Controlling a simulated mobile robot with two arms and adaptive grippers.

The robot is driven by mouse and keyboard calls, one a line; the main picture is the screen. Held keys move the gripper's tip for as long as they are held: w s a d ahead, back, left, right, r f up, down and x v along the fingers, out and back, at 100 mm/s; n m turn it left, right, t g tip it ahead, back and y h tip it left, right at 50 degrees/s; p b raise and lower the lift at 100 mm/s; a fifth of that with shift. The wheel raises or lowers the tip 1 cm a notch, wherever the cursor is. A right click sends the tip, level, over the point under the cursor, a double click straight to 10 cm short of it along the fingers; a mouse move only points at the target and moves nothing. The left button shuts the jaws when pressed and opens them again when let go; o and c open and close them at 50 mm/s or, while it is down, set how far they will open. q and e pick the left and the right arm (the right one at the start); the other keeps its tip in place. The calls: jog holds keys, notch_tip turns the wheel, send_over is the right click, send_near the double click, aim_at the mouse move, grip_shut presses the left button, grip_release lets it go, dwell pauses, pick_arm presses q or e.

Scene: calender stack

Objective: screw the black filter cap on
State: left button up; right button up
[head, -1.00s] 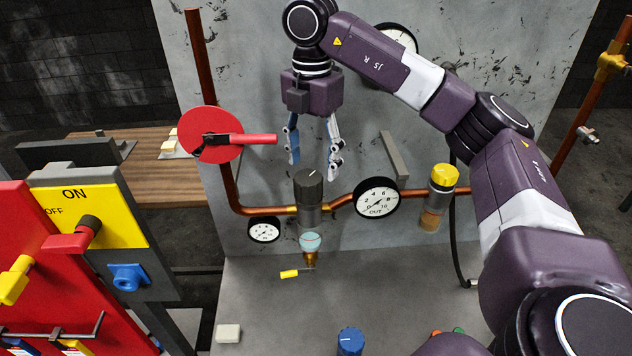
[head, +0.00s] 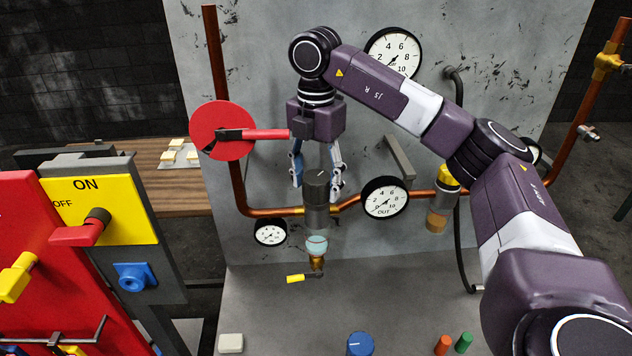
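The black filter cap (head: 317,187) sits upright on top of the grey filter body (head: 318,218), which is set in the copper pipe. A clear bowl (head: 317,246) hangs below it. My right gripper (head: 317,186) points down from above, with its two fingers spread, one on each side of the black cap. The fingertips are about level with the cap; I cannot tell whether they touch it. My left gripper is not in the head view.
A red disc with a red handle (head: 222,130) is left of my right gripper. The OUT gauge (head: 385,198) and a yellow-capped filter (head: 441,200) stand to the right. A yellow-handled valve (head: 299,278) is below. A blue knob (head: 360,344) is at the front.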

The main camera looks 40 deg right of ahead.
jog(key=c, duration=0.9)
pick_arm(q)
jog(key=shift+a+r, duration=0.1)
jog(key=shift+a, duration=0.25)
pick_arm(e)
jog(key=shift+m, duration=1.1)
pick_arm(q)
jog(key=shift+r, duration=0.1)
pick_arm(e)
jog(key=shift+m, duration=1.1)
pick_arm(q)
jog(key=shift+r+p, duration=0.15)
jog(key=shift+p, duration=0.15)
pick_arm(e)
jog(key=shift+m, duration=1.1)
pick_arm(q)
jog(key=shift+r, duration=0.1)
pick_arm(e)
jog(key=shift+m, duration=1.1)
